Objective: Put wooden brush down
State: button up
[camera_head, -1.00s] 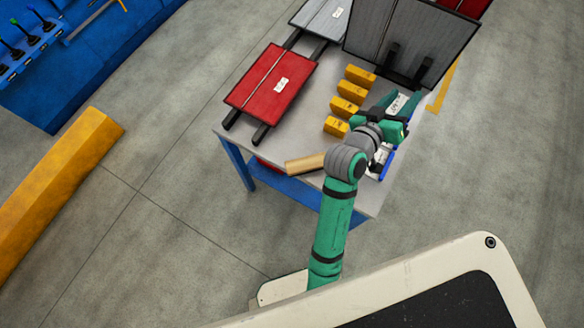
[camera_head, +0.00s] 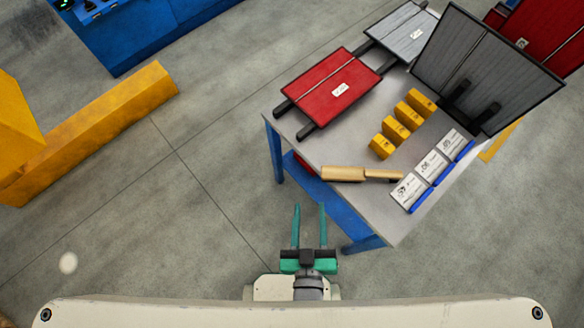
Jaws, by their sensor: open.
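The wooden brush (camera_head: 345,174) lies on the grey table top (camera_head: 385,216), near its front edge. Its light wooden part is at the left, and a thinner darker part reaches right toward the white cards. My gripper (camera_head: 309,207) is at the bottom middle, in front of the table. Its two green fingers are apart and point up in the picture, with nothing between them. It is clear of the brush and the table.
Several yellow blocks (camera_head: 408,117), a red panel (camera_head: 328,87), a grey panel (camera_head: 402,31) and a dark upright panel (camera_head: 487,68) are on the table. White cards with blue edges (camera_head: 432,167) lie at its right. A yellow barrier (camera_head: 100,125) is on the floor at left.

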jog(key=s+a+r+m, duration=0.1)
jog(key=s+a+r, duration=0.1)
jog(key=s+a, duration=0.2)
jog(key=shift+s+a+m+y, duration=0.25)
jog(key=shift+s+m+y, duration=0.15)
jog(key=shift+s, duration=0.3)
jog(key=shift+o, duration=0.5)
jog(key=c, duration=0.3)
jog(key=shift+a, duration=0.1)
